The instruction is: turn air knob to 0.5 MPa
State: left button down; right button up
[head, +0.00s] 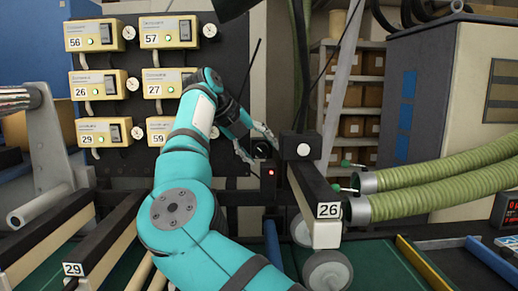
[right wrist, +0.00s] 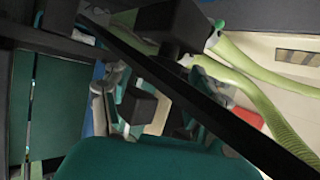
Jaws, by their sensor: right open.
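My right gripper (head: 257,147) is open at the end of the teal arm in the head view. Its two fingers are spread on either side of a small dark round part (head: 262,150), which looks like the air knob. I cannot tell whether the fingers touch it. Its scale and setting are too small to read. A black block (head: 302,146) sits just to the right, on top of the bar labelled 26. In the right wrist view a dark block (right wrist: 137,105) shows amid blurred parts; I cannot identify the knob there. My left gripper is not in view.
A small box with a red light (head: 271,173) is just below the fingers. Green ribbed hoses (head: 440,178) run in from the right. A dark panel with several numbered controllers (head: 168,83) stands behind at left. The bar (head: 320,190) and rollers are close by.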

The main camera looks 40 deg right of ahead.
jog(key=shift+s+a+r, duration=0.1)
jog(key=c, duration=1.1)
jog(key=shift+c, duration=0.2)
jog(key=shift+t, duration=0.3)
jog(key=shift+r+m+t+y+p, duration=0.15)
jog(key=shift+m+t+y+p, duration=0.2)
jog(key=shift+y, duration=0.55)
jog(key=shift+s+d+m+t+y, duration=0.15)
jog(key=shift+m+t+y, duration=0.1)
jog(key=shift+t+y, duration=0.5)
jog(key=shift+d+m+t+y, duration=0.1)
jog(key=shift+m+t+y, duration=0.1)
jog(key=shift+t+y, duration=0.55)
